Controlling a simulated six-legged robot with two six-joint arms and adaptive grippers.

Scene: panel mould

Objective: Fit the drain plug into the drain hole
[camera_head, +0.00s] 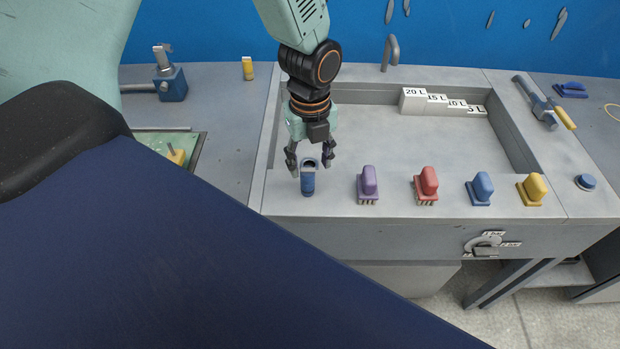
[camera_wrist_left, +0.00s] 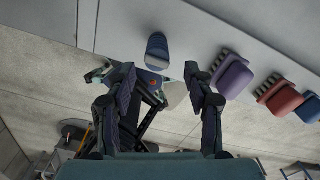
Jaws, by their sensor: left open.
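The blue drain plug (camera_head: 308,184), a short cylinder with a grey ring at its top, stands upright on the front ledge of the grey basin. My left gripper (camera_head: 310,170) points down at the plug, its fingers spread to either side of the ring. In the left wrist view the plug (camera_wrist_left: 157,52) lies beyond and between the open fingertips (camera_wrist_left: 160,78), with no clear contact. I cannot make out the drain hole in either view.
Purple (camera_head: 369,183), red (camera_head: 427,185), blue (camera_head: 481,188) and yellow (camera_head: 534,189) handled blocks stand in a row right of the plug. White stepped blocks (camera_head: 414,101) with litre marks sit at the basin's back. A grey hook (camera_head: 390,52) rises behind.

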